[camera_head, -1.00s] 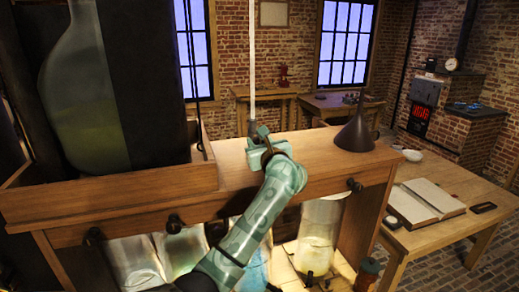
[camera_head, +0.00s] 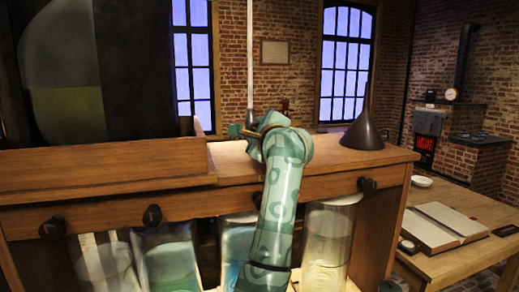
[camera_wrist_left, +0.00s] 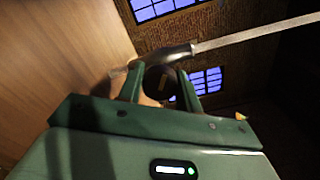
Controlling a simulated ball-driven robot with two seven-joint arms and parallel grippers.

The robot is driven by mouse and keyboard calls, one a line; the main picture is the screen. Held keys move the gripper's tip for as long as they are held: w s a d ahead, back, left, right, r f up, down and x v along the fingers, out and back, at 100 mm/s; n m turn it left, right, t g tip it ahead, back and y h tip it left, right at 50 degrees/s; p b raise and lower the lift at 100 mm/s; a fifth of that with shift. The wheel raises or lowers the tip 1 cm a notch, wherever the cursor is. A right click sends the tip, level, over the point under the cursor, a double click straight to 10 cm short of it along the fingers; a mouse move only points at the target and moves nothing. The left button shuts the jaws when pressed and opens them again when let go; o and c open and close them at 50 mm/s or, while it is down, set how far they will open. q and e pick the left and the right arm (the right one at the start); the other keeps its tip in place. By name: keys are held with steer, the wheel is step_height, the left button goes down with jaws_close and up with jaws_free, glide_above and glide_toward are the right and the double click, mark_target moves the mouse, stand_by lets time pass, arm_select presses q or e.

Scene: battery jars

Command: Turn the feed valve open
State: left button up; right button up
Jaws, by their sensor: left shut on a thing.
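The feed valve, a brass and dark fitting (camera_head: 236,130), sits at the foot of a thin pale upright pipe (camera_head: 250,60) above the wooden bench top. My left gripper (camera_head: 262,134) is at this fitting and hides most of it. In the left wrist view, its two green fingers (camera_wrist_left: 160,88) are shut on a dark round part of the valve (camera_wrist_left: 158,76). There the dark sleeve (camera_wrist_left: 165,56) and the pale pipe (camera_wrist_left: 255,32) run off to the right. How far the valve is turned cannot be told. My right gripper is not in view.
A dark funnel (camera_head: 363,132) stands on the bench right of my gripper. A wooden tray (camera_head: 110,160) with a large glass vessel (camera_head: 62,75) is at left. Several jars (camera_head: 328,235) and dark knobs (camera_head: 367,184) are along the bench front. A side table (camera_head: 480,215) holds an open book.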

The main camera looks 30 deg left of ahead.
arm_select(q)
steer(key=n+b, duration=0.1)
steer(key=b, duration=0.1)
steer(key=f+n+b, duration=0.1)
steer(key=n+b, duration=0.1)
steer(key=shift+w, duration=0.1)
steer(key=shift+r+n+b, duration=0.2)
steer(key=shift+n+b, duration=0.55)
steer(key=shift+n, duration=0.05)
steer(key=shift+r+n+b, duration=0.15)
steer(key=shift+n+b, duration=0.6)
steer(key=shift+n, duration=0.05)
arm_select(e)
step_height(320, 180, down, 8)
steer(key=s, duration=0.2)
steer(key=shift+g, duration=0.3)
arm_select(q)
steer(key=o, duration=1)
steer(key=shift+r, duration=0.1)
steer(key=v, duration=1.6)
steer(key=shift+s+d+p, duration=0.1)
steer(key=shift+s+p, duration=0.15)
steer(key=shift+p, duration=0.1)
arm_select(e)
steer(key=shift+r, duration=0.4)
